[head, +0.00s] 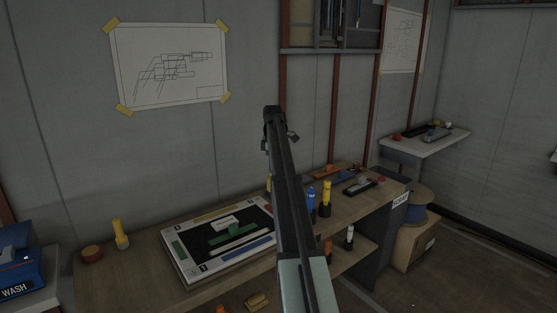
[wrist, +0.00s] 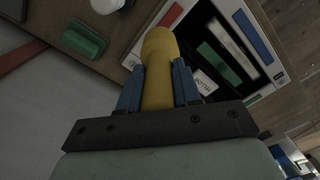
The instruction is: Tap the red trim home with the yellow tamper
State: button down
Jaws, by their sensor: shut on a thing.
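My gripper (wrist: 158,85) is shut on the yellow tamper (wrist: 158,55), a smooth yellow body with a rounded end, held between two blue fingers in the wrist view. The red trim (wrist: 171,16) is a thin strip along the white edge of a flat board (wrist: 128,62), beyond the tamper. I cannot tell how high the red trim sits or whether the tamper touches the board. In the head view my arm hides most of the gripper; the board (head: 190,281) lies on the bench, with a small red strip (head: 265,209) near its far right corner.
The board's dark middle holds a green strip (head: 235,239) and a label; a blue strip (head: 245,248) lies along its front. A yellow-topped bottle (head: 326,193) and a blue bottle (head: 311,199) stand right of my arm. Another yellow bottle (head: 121,233) stands left on the bench (head: 140,275).

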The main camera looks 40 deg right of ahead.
jog(key=shift+s+a+f+m, duration=0.1)
jog(key=shift+s+a+m, duration=0.1)
jog(key=shift+s+m, duration=0.25)
jog(key=shift+w, duration=0.1)
jog(key=shift+f, duration=2)
jog(key=shift+f, duration=0.1)
notch_tip(320, 180, down, 6)
jog(key=shift+r, duration=2.5)
